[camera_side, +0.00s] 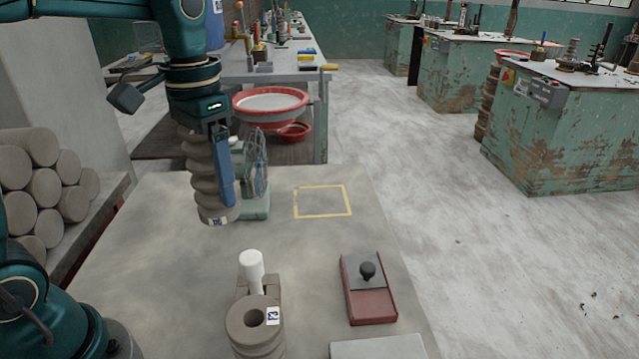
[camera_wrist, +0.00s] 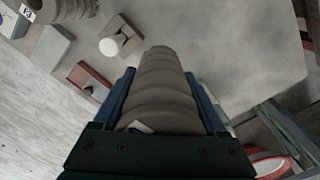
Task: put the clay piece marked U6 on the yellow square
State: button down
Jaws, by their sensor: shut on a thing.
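My gripper (camera_side: 217,188) is shut on a grey-brown ridged clay piece (camera_side: 201,165), held upright above the table. A small white label shows at its lower end, but I cannot read it clearly. The wrist view shows the same piece (camera_wrist: 166,85) between the blue fingers. The yellow square (camera_side: 324,217) is an empty outline on the table, to the right of the held piece in the side view. Another ridged clay piece (camera_side: 240,335) with a central hole and a label stands at the near edge; its mark is also unclear to me.
A small green fan (camera_side: 256,200) stands between the held piece and the square. A white-topped tool (camera_side: 252,265), a red block with a black knob (camera_side: 368,300) and a grey slab (camera_side: 378,348) are nearer. The table (camera_side: 140,240) is bare at left.

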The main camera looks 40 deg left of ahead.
jog(key=shift+w+f+m, duration=0.1)
jog(key=shift+w+m, duration=0.1)
jog(key=shift+m, duration=0.2)
jog(key=shift+a+f+m, duration=0.3)
jog(key=shift+m, duration=0.2)
jog(key=s+a+f+m, duration=0.2)
jog(key=s+a+f, duration=0.1)
jog(key=a, duration=0.5)
jog(key=n, duration=0.3)
send_near(158, 260)
jog(key=shift+f, duration=1.65)
grip_release()
jog(key=shift+f, duration=0.15)
